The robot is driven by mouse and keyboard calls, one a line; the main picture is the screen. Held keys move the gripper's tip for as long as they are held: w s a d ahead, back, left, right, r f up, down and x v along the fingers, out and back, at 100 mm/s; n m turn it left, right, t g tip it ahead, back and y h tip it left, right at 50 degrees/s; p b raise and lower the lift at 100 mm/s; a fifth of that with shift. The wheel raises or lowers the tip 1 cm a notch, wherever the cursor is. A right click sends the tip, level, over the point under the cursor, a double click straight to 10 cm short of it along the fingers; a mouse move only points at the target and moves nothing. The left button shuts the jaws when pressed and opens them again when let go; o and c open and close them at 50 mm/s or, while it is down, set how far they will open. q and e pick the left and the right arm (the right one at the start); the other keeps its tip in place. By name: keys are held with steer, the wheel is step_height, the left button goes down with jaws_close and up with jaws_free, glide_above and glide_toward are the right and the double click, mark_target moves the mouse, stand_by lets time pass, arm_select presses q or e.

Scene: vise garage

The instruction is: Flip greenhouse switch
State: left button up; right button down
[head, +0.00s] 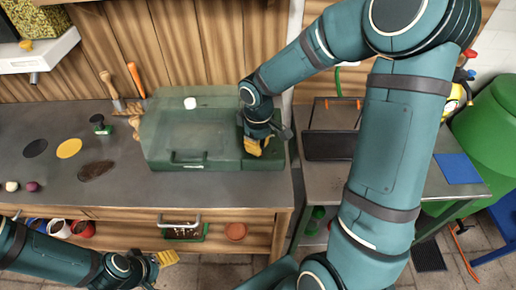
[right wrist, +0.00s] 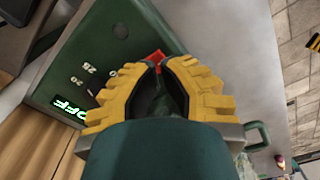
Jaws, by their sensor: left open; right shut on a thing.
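The greenhouse (head: 190,130), a green case with a see-through cover, sits on the workbench. Its green control panel (right wrist: 118,35) fills the upper left of the right wrist view, with white numbers and a lit green display (right wrist: 69,108) reading OFF. My right gripper (head: 254,149) is at the greenhouse's right end. In the right wrist view its yellow fingers are shut on the small red switch (right wrist: 157,57), which they mostly hide. My left gripper (head: 167,258) is open and empty in front of the bench, low in the head view.
A yellow disc (head: 69,148) and a dark disc (head: 36,148) lie farther left. A dark tray (head: 329,146) is on the side table to the right. A green barrel (head: 492,130) stands at the far right.

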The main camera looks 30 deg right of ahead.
step_height(320, 180, up, 7)
steer(key=p, duration=0.5)
steer(key=shift+f, duration=0.1)
stand_by(0.4)
